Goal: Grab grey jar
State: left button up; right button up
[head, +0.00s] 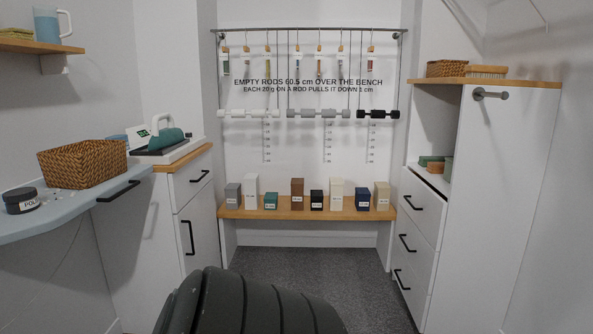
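A small round dark grey jar (21,200) with a label starting "POL" stands on the pale blue counter (60,213) at the left edge of the head view. It appears upright, near the counter's front edge, with nothing touching it. Its label is partly cut off by the curve. Neither of my grippers is in view.
A wicker basket (82,163) stands on the counter beyond the jar. A steamer or iron-like item (164,141) sits on the wooden-topped cabinet (183,157). Several labelled boxes (297,188) line the low bench (310,214). Drawers (412,209) stand right.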

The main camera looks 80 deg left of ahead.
aim_at(33, 203)
jog(key=u, duration=4)
jog(key=l+u, duration=0.4)
jog(key=l, duration=1.35)
jog(key=k, duration=0.05)
